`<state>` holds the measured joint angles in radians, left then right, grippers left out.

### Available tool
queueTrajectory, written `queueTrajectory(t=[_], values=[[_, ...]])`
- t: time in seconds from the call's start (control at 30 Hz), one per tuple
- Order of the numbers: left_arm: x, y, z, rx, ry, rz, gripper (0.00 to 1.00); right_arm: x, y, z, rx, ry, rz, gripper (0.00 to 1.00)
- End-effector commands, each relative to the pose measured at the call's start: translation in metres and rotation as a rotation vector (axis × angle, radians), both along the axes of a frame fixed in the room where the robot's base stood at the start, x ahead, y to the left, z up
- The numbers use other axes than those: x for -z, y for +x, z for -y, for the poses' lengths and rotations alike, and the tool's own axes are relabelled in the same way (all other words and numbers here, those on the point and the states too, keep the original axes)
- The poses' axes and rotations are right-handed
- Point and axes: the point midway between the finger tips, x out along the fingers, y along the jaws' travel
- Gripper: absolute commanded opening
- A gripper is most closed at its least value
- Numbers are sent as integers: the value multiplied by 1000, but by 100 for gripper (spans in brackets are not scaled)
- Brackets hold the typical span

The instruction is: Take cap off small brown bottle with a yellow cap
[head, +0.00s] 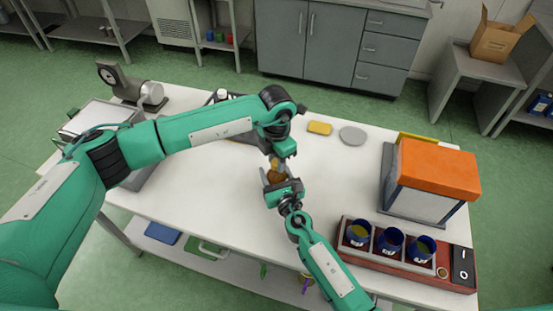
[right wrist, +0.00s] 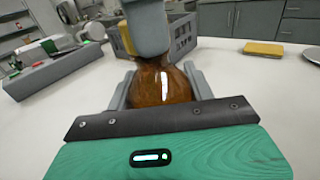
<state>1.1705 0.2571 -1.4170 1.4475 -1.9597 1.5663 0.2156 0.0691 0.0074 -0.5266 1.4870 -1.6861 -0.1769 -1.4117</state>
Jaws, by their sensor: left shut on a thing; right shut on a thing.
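The small brown bottle (head: 274,177) is upright above the white table, with my right gripper (head: 276,182) shut around its body. In the right wrist view the brown glass (right wrist: 160,84) sits between the two grey fingers of that gripper. My left gripper (head: 279,162) comes down over the bottle's top and is shut there. A bit of yellow at the top, the cap (head: 275,163), shows between its fingers. In the right wrist view a grey finger of my left gripper (right wrist: 147,28) hides the cap, so I cannot tell whether it has turned.
The white table (head: 215,195) has a yellow block (head: 319,128) and a grey disc (head: 352,136) behind the grippers. At right stand an orange-topped box (head: 437,168) and a red tray (head: 355,258) with three blue cups. A grey scale-like device (head: 125,82) stands at the back left.

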Motion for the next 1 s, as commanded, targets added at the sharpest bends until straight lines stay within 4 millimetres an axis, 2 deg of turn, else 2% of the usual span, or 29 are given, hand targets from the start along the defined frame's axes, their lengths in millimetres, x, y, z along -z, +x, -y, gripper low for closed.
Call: queueTrajectory(t=[0.4,0.6,0.73,1.0], values=[[0,-1,1,-686,0,-2,1,2,0,1,1,-1,-3,0],[0,-1,1,-961,1,-1,1,2,0,1,1,-1,-3,0],[0,-1,1,-1042,1,-1,1,2,0,1,1,-1,-3,0],[0,-1,1,-1039,1,-1,1,2,0,1,1,-2,-2,0]])
